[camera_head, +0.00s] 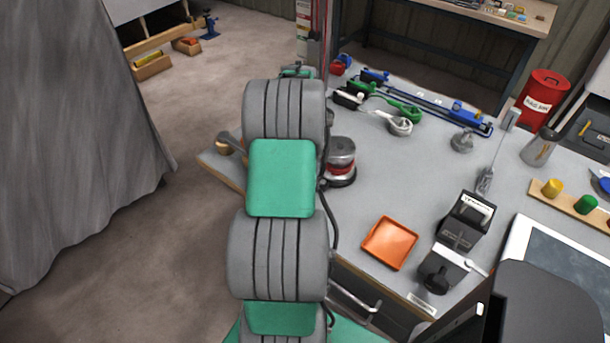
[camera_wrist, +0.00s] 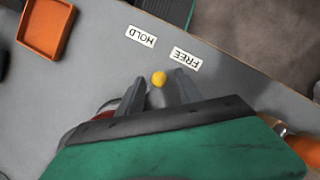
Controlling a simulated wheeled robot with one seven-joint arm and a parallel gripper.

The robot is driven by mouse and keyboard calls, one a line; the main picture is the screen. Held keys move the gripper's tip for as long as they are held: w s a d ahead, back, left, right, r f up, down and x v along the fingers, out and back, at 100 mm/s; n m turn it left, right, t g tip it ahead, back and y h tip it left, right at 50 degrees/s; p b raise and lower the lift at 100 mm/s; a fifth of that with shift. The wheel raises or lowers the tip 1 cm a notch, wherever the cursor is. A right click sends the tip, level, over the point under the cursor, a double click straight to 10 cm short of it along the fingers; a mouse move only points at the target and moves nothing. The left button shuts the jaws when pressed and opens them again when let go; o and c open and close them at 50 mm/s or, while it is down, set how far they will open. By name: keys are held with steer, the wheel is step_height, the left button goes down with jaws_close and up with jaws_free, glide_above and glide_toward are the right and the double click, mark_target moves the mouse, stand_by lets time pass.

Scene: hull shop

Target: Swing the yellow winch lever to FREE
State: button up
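In the wrist view, the yellow knob (camera_wrist: 159,78) of the winch lever lies between the two fingertips of my gripper (camera_wrist: 161,82). The fingers stand apart, with a visible gap to the knob on the right; contact on the left is unclear. The rest of the lever is hidden by my gripper. The HOLD label (camera_wrist: 141,36) and the FREE label (camera_wrist: 186,60) lie on the grey bench beyond the knob, FREE to the right and closer to it in the picture. The grey and red winch (camera_head: 341,162) shows beside my arm in the head view, where my gripper and the lever are hidden.
An orange tray (camera_head: 390,243) and black boxes (camera_head: 464,222) stand on the bench (camera_head: 400,180). Blue and green tools (camera_head: 400,105) lie toward the back. A wooden-knobbed handle (camera_head: 224,145) sticks out left of my arm. The floor to the left is open, up to a grey curtain (camera_head: 75,130).

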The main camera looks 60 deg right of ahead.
steer(key=p+v, duration=0.2)
steer(key=v, duration=0.5)
steer(key=shift+r, duration=0.3)
steer(key=shift+w+d, duration=0.1)
steer(key=shift+d, duration=0.05)
